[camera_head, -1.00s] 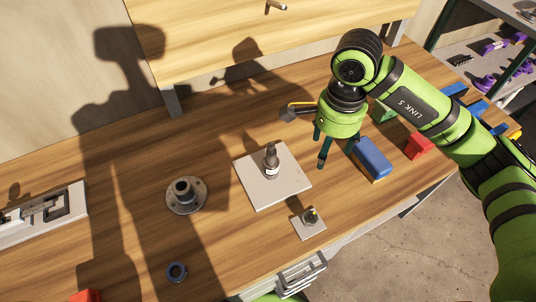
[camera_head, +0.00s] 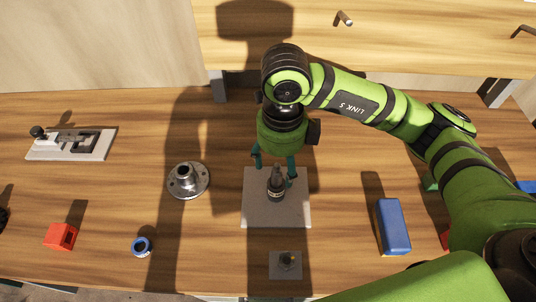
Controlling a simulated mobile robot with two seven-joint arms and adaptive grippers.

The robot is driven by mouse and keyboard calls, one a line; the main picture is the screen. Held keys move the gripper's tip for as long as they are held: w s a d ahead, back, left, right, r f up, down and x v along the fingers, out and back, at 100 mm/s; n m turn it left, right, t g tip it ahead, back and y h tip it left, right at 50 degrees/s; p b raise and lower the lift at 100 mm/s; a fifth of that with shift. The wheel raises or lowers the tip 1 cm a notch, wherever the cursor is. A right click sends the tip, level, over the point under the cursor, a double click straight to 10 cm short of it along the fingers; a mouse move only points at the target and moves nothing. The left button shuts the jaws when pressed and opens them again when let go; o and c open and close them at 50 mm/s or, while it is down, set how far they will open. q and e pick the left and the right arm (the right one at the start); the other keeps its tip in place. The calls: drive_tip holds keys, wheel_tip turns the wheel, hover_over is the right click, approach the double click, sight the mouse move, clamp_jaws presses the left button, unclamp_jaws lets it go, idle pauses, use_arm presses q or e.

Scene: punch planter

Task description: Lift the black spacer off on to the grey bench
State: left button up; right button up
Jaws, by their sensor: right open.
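A dark, upright, tapered piece (camera_head: 276,187) with a pale band stands on a square light grey plate (camera_head: 255,212). A small grey plate (camera_head: 276,271) nearer the front edge carries a short dark round piece (camera_head: 288,259). I cannot tell for sure which dark piece is the black spacer. The bench top (camera_head: 215,235) looks like brown wood, not grey. My right gripper (camera_head: 274,165) is open, its teal fingers at the top of the tapered piece, one to each side in the picture. Contact cannot be told. My left gripper is not in view.
A grey flanged hub (camera_head: 188,182) stands left of the square plate. A blue ring (camera_head: 142,246), red block (camera_head: 61,237) and grey clamp fixture (camera_head: 72,144) lie further left. A blue block (camera_head: 392,226) lies right. Bare wood lies between the hub and front edge.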

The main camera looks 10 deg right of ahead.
sight(276, 181)
drive_tip(key=shift+f, duration=0.1)
drive_tip(key=shift+s+a+f, duration=0.1)
drive_tip(key=shift+a+f, duration=0.05)
drive_tip(key=shift+a, duration=0.05)
wheel_tip(276, 181, down, 5)
drive_tip(key=shift+a+f+p, duration=0.1)
drive_tip(key=shift+f+p, duration=0.1)
drive_tip(key=shift+p, duration=0.7)
drive_tip(key=shift+f, duration=0.5)
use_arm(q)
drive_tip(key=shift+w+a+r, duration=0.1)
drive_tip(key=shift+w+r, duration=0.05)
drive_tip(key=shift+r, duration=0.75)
use_arm(e)
drive_tip(key=shift+c, duration=0.4)
